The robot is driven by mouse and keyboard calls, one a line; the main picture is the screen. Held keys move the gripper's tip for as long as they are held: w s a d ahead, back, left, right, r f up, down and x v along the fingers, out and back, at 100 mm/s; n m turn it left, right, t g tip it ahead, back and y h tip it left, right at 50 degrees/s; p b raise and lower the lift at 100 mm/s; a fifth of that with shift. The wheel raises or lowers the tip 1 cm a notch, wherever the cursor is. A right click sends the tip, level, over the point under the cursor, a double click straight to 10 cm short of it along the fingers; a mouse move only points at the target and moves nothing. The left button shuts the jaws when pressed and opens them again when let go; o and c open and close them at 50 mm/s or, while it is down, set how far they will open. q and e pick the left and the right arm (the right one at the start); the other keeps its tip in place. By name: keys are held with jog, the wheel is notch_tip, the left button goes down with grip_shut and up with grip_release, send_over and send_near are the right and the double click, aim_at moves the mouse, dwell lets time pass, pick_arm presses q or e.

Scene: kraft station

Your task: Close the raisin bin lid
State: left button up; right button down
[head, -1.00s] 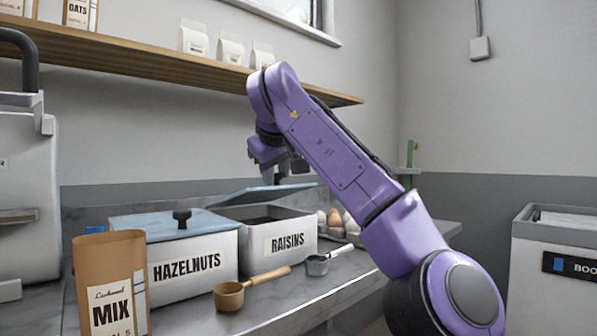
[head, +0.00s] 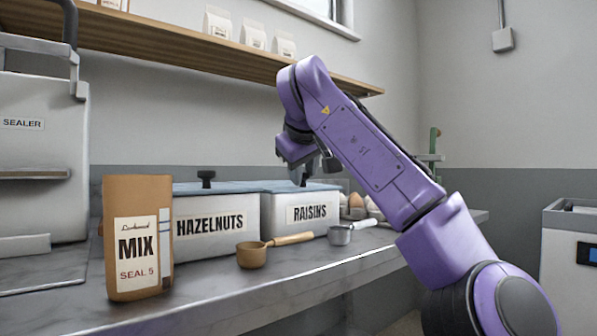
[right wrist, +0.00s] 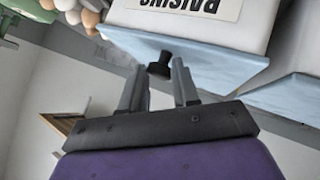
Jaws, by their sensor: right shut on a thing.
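The raisin bin (head: 268,215) is a white box labelled RAISINS on the counter. Its pale blue lid (head: 262,186) lies about level across the top, and no dark opening shows. My right gripper (head: 302,180) is over the lid, pointing down. In the right wrist view the bin (right wrist: 130,17) appears upside down. There my right gripper's fingers (right wrist: 161,80) are on either side of the lid's black knob (right wrist: 159,67), shut on it. The lid (right wrist: 205,62) shows around the knob. My left gripper is not in view.
The hazelnut bin (head: 217,215), lid on, stands left of the raisin bin. A brown MIX bag (head: 138,235), a wooden scoop (head: 252,255) and a metal scoop (head: 341,235) are in front. Eggs (head: 356,203) sit to the right. A shelf (head: 220,55) runs above.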

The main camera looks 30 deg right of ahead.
jog(key=shift+a+f, duration=0.25)
jog(key=shift+f, duration=0.75)
jog(key=c, duration=1.1)
grip_release()
jog(key=d+r+p+v, duration=0.1)
jog(key=p+v, duration=0.1)
jog(key=v, duration=0.9)
jog(key=shift+r, duration=0.3)
jog(key=shift+w+a, duration=0.1)
jog(key=shift+a, duration=0.1)
